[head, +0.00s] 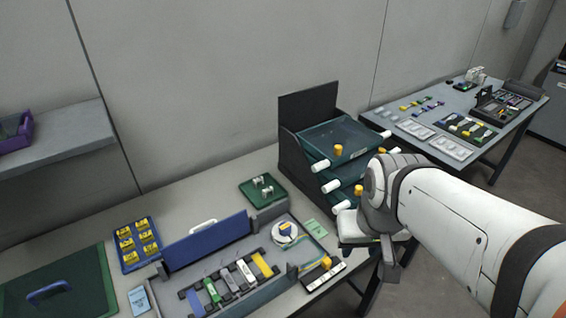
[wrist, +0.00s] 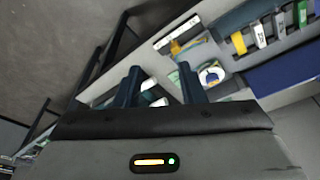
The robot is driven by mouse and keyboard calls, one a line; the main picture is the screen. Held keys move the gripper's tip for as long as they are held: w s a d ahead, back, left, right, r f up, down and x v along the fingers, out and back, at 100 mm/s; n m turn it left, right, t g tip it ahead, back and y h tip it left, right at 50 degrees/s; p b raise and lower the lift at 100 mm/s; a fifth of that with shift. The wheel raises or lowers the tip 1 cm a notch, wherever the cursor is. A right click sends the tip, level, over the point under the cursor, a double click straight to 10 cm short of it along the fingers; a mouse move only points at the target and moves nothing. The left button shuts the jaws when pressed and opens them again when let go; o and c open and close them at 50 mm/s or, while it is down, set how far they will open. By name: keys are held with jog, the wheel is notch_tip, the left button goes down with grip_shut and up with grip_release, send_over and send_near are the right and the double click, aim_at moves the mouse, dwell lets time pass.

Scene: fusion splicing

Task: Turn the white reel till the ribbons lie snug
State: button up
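The white reel (head: 286,233) lies flat at the right end of the open blue-lidded tray, with a blue-and-yellow piece at its middle. It also shows in the wrist view (wrist: 211,75), just right of my right finger. Thin blue and yellow ribbons (head: 308,267) run beside the reel toward the tray's front right corner. I cannot tell how tight they lie. My gripper (head: 388,272) hangs to the right of the bench, apart from the reel. In the wrist view its two fingers (wrist: 160,70) stand apart with nothing held between them.
A dark rack with green drawers (head: 340,137) and white knobs stands behind, close to my arm. Coloured modules (head: 241,271) fill the tray. A small green tray (head: 262,188) sits behind the reel. Another table (head: 480,110) stands at the back right.

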jog(key=shift+o, duration=0.3)
jog(key=shift+s+d, duration=0.1)
jog(key=shift+s, duration=0.1)
jog(key=shift+o, duration=0.8)
jog(key=shift+w, duration=0.2)
jog(key=shift+o, duration=0.8)
jog(key=w+n, duration=0.2)
jog(key=w+a+n, duration=0.1)
jog(key=w+n, duration=0.1)
jog(key=n, duration=0.1)
jog(key=shift+w+a+r+g+p, duration=0.1)
jog(key=shift+r+g+p, duration=0.05)
jog(key=shift+g+p, duration=0.2)
jog(key=n+g+p, duration=0.2)
jog(key=n, duration=1.9)
send_over(285, 227)
notch_tip(285, 227, down, 8)
jog(key=shift+r, duration=0.1)
jog(key=shift+f+n, duration=0.5)
jog(key=shift+f, duration=0.2)
notch_tip(285, 227, down, 7)
jog(key=shift+r+p, duration=0.1)
jog(key=shift+p, duration=0.2)
jog(key=shift+c, duration=0.3)
